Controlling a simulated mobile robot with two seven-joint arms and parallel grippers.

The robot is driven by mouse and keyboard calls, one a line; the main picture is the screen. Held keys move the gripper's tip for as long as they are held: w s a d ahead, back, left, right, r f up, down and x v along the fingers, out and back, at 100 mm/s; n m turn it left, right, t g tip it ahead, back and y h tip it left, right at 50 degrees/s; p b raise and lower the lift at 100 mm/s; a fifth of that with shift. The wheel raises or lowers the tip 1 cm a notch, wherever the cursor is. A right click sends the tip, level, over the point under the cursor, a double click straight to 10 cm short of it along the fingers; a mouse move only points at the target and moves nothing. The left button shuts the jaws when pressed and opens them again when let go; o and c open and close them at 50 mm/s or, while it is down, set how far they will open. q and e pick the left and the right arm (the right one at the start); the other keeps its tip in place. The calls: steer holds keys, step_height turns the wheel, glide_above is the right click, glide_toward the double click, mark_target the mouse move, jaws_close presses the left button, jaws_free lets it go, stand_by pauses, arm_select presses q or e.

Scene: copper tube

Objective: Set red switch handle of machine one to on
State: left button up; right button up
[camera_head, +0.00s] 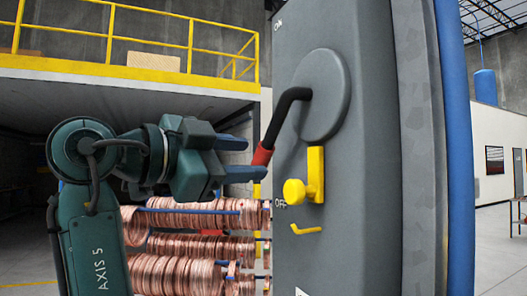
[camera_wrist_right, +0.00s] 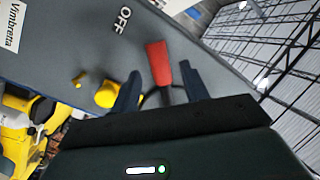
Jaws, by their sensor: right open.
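The switch handle is a bent black lever (camera_head: 288,108) with a red grip (camera_head: 262,156), on a round grey disc (camera_head: 325,95) on the grey machine cabinet (camera_head: 345,240). It slants down-left toward the OFF label; an ON label is near the top. My left gripper is not in view.
A yellow latch with a round knob (camera_head: 295,192) sits just below the disc, close to the handle. A small yellow hook (camera_head: 306,229) is lower. Copper coils (camera_head: 190,250) stand behind my arm. A blue pipe (camera_head: 456,150) runs along the cabinet's right side.

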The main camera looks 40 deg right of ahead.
mark_target(255, 158)
steer(key=shift+s+d+p, duration=0.1)
steer(key=shift+d+p, duration=0.3)
steer(key=shift+d, duration=1.85)
steer(key=shift+c, duration=0.2)
jaws_close()
